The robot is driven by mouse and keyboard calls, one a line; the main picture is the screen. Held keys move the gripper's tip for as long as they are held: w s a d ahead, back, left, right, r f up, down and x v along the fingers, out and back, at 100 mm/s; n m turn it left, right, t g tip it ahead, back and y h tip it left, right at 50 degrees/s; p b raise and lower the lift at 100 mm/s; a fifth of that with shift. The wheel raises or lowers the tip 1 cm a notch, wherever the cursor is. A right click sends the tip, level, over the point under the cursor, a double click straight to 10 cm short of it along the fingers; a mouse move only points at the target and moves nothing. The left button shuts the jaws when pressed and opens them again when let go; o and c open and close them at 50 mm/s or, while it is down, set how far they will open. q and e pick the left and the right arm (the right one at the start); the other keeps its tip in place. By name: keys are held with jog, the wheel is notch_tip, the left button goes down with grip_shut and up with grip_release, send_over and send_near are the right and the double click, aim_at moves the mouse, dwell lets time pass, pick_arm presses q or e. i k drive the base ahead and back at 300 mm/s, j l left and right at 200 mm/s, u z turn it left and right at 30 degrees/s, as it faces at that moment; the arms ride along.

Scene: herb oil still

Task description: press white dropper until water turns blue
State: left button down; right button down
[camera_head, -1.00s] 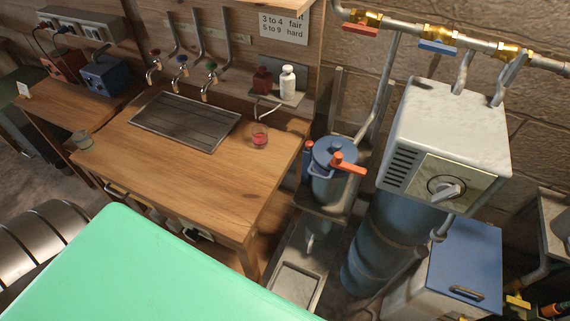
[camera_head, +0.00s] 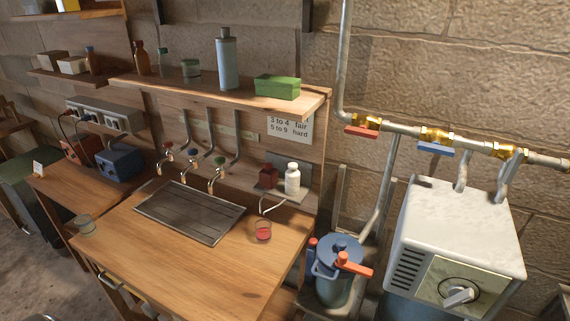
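The white dropper bottle (camera_head: 292,178) stands upright on a small wall shelf behind the right end of the wooden counter. A dark red bottle (camera_head: 268,176) stands just left of it. A clear glass (camera_head: 263,230) with red liquid in it sits on the counter below and in front of this shelf. Neither of my grippers is in the picture, and nothing is touching the white dropper.
A metal drain tray (camera_head: 190,212) lies under several taps. Another glass (camera_head: 85,225) stands near the counter's left edge. A sign (camera_head: 290,127) hangs below the upper shelf (camera_head: 215,90). A blue-lidded vessel (camera_head: 340,268) with an orange handle stands right of the counter.

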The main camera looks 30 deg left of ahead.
aim_at(292, 166)
jog(key=i+l+u, duration=0.1)
jog(key=l+u, duration=0.25)
jog(key=l, duration=0.15)
jog(key=l+u, duration=0.35)
jog(key=l, duration=0.15)
